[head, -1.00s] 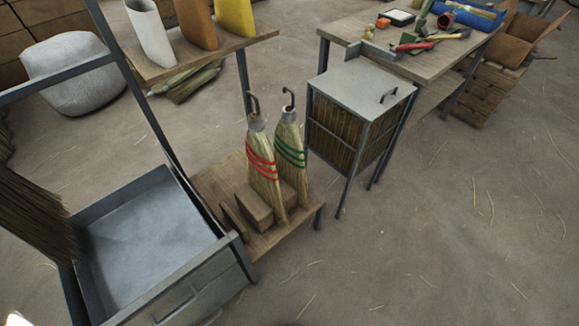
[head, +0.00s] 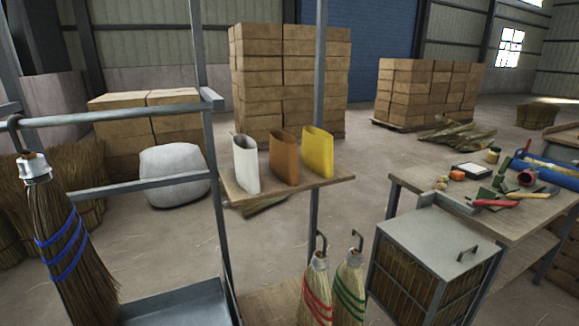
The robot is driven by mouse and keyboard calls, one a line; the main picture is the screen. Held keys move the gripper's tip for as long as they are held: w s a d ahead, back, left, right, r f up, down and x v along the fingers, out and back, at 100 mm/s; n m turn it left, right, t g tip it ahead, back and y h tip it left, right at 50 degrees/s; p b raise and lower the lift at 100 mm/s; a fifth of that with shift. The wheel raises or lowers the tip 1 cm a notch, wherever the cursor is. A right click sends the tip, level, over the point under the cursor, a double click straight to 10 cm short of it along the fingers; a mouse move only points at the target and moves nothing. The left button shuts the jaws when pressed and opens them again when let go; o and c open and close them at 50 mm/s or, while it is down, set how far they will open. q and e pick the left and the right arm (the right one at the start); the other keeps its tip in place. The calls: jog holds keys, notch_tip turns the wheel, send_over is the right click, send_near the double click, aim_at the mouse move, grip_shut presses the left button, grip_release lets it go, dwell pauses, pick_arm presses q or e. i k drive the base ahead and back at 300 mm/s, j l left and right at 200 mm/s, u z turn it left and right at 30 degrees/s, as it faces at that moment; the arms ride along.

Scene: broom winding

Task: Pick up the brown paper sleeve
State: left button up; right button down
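The brown paper sleeve (head: 285,157) stands upright on a small wooden shelf (head: 318,186). It is the middle one of three sleeves, with a white sleeve (head: 246,165) to its left and a yellow sleeve (head: 318,152) to its right. Its top looks open, and nothing hides its front. Neither of my grippers shows in the head view.
A metal frame with a hanging blue-banded broom (head: 62,235) stands at the left. Red-banded (head: 316,290) and green-banded (head: 350,287) brooms stand below the shelf. A lidded bin (head: 437,245) and a cluttered workbench (head: 412,183) are at the right. A grey post rises behind the shelf.

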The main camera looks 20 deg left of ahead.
aim_at(283, 150)
jog(key=i+l, duration=0.25)
jog(key=i+l+u, duration=0.15)
jog(key=l, duration=0.25)
jog(key=i+l, duration=0.25)
jog(key=i+l+u, duration=0.15)
jog(key=l, duration=0.25)
jog(key=i+l, duration=0.25)
jog(key=l, duration=0.15)
jog(key=i+j+u, duration=0.05)
